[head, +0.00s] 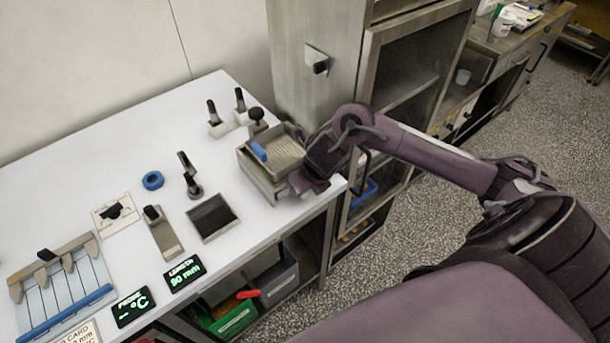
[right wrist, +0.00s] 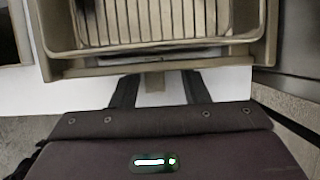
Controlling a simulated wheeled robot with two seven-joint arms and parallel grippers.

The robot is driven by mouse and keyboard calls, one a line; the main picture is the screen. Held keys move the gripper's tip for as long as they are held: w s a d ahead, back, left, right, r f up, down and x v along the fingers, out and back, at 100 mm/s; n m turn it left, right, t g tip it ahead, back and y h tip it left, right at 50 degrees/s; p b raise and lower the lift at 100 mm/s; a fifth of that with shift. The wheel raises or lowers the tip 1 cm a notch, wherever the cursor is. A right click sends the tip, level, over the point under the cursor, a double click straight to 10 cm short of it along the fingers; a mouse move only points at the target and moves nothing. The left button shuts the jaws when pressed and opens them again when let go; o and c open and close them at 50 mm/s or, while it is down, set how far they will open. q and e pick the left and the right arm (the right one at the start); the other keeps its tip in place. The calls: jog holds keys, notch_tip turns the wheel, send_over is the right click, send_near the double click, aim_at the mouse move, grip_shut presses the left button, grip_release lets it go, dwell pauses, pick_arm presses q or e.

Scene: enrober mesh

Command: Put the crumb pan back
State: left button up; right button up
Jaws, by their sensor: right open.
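A small metal enrober unit (head: 258,178) with a ribbed mesh (head: 284,152) on top stands near the right end of the white table. A blue piece lies at the mesh's left side. The mesh (right wrist: 150,20) and the unit's front rim (right wrist: 160,66) fill the top of the right wrist view. My right gripper (head: 300,186) is at the unit's right side. Its two open fingers (right wrist: 158,90) stand either side of a small tab (right wrist: 154,82) below the rim, with a gap on each side. I cannot clearly tell the crumb pan from the unit's lower part. My left gripper is out of view.
A dark square tray (head: 213,217), a blue ring (head: 153,180), black-handled tools and two displays (head: 184,273) share the table. A steel cabinet (head: 335,110) stands close behind and right of the unit. Bins (head: 235,318) sit on the shelf below.

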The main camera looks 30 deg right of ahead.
jog(key=shift+r, duration=0.35)
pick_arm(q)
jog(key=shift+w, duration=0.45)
pick_arm(e)
jog(key=v, duration=0.7)
jog(key=shift+s+a, duration=0.15)
jog(key=shift+s, duration=0.05)
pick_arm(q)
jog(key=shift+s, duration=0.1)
